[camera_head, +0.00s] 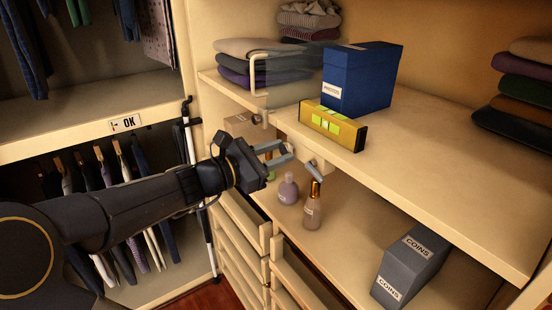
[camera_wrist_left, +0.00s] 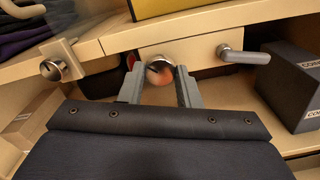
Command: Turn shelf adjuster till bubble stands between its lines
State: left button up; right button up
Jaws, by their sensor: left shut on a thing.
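A yellow spirit level (camera_head: 350,133) with a bright green vial lies along the front edge of the upper shelf. The bubble's exact place between its lines is too small to tell. The shelf adjuster is a round metal knob (camera_wrist_left: 160,70) on a cream block (camera_wrist_left: 205,50) under the shelf edge. A grey lever (camera_wrist_left: 243,55) sticks out at the block's right. My left gripper (camera_head: 289,152) is at the block, its fingers on either side of the knob and shut on it; this shows in the left wrist view (camera_wrist_left: 158,86). The gripper hides the knob in the head view. My right gripper is not in view.
A blue box (camera_head: 358,85) stands behind the level. A purple bottle (camera_head: 288,190) and an orange-capped bottle (camera_head: 312,208) stand on the lower shelf below the gripper. A grey coins box (camera_head: 408,268) is at right. Another knob (camera_wrist_left: 55,68) is at left.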

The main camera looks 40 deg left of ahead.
pick_arm(q)
jog(key=m+b, duration=0.1)
jog(key=b, duration=0.1)
jog(key=m+b, duration=0.2)
jog(key=shift+f, duration=0.35)
jog(key=shift+r+m+b, duration=0.25)
jog(key=shift+m+b, duration=0.05)
jog(key=shift+m, duration=0.2)
jog(key=shift+r, duration=0.1)
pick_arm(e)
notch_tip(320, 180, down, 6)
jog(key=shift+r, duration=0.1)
pick_arm(q)
jog(key=o, duration=1)
jog(key=v, duration=0.8)
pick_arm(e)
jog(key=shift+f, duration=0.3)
pick_arm(q)
jog(key=shift+w, duration=0.1)
